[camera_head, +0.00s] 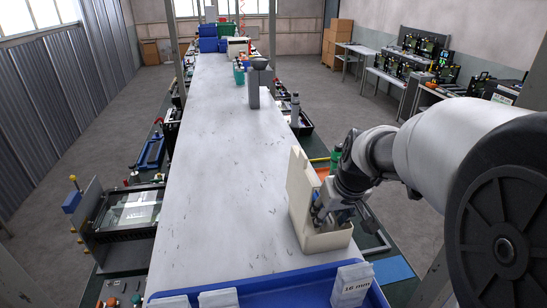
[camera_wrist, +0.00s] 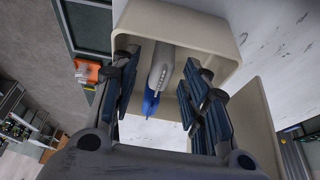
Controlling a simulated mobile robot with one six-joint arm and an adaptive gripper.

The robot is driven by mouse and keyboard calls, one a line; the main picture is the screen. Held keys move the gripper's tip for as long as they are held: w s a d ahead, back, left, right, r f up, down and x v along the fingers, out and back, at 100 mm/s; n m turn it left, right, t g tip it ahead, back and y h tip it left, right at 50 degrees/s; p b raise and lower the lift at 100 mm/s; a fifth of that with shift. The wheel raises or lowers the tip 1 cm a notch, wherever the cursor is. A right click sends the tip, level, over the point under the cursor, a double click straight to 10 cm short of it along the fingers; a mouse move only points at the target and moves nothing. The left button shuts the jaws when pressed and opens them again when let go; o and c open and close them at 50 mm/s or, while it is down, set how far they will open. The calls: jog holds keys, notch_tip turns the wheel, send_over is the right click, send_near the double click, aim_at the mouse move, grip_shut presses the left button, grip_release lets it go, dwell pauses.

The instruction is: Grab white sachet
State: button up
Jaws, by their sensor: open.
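My gripper (camera_head: 327,207) reaches down into a beige open box (camera_head: 298,184) on the right edge of the long table. The wrist view shows the gripper (camera_wrist: 160,75) open, its dark blue finger pads on either side of a whitish, narrow item (camera_wrist: 162,62) with small printed marks. This looks like the white sachet seen nearly edge-on. A blue piece (camera_wrist: 150,102) shows at its lower end. The fingers appear apart from it. The head view does not show the inside of the box. The box walls (camera_wrist: 200,28) also stand around the fingers in the wrist view.
A blue bin (camera_head: 290,287) at the near table end holds white packets or cards, one marked 16 mm (camera_head: 352,284). The table's middle (camera_head: 220,170) is clear. A dark grey stand (camera_head: 254,90) is farther back. Workbenches with equipment line both sides.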

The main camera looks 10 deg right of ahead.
jog(key=shift+w+f, duration=0.25)
jog(key=shift+f, duration=0.3)
jog(key=shift+s+r, duration=0.1)
jog(key=c, duration=1)
